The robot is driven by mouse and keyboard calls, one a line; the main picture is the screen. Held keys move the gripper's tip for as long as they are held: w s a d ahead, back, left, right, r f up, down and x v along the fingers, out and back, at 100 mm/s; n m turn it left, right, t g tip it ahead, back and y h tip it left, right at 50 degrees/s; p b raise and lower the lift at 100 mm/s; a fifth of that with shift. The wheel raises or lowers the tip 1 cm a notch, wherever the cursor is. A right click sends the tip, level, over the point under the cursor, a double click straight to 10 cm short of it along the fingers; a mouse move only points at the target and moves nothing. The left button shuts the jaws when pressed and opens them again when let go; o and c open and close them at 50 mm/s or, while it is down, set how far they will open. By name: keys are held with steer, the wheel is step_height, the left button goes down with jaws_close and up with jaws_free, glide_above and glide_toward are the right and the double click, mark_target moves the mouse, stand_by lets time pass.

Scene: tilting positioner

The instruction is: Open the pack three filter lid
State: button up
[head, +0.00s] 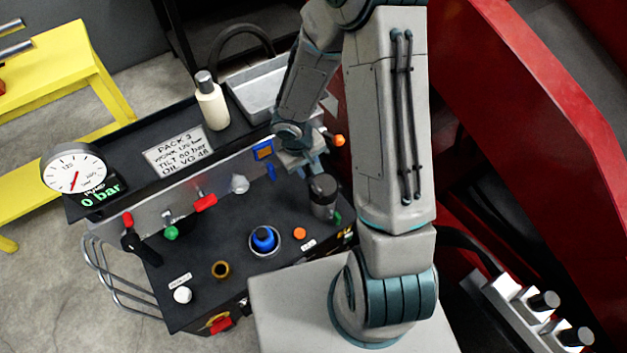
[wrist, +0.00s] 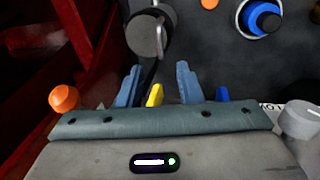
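A dark cylinder with a grey rounded top (head: 323,190), which looks like the filter, stands at the right end of the black pack top. It also shows at the top of the wrist view (wrist: 150,32), with a pale curved strip on its side. I cannot tell whether its lid is shut. My gripper (head: 297,172) is near the cylinder, on its far side, with the blue fingers apart. In the wrist view the gripper (wrist: 158,84) is open, and the cylinder lies beyond the fingertips, apart from them. A yellow piece (wrist: 155,95) shows between the fingers; I cannot tell what it belongs to.
The gauge (head: 75,170) display reads 0 bar. A bottle (head: 211,104) stands behind.

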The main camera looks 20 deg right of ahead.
mark_target(315, 183)
steer(key=f, duration=0.3)
steer(key=d+f+b, duration=0.1)
steer(key=f, duration=0.2)
steer(key=f+b, duration=0.1)
steer(key=f, duration=0.1)
steer(key=shift+w+d+f, duration=0.3)
steer(key=shift+d+f, duration=0.05)
steer(key=shift+f, duration=0.05)
jaws_close()
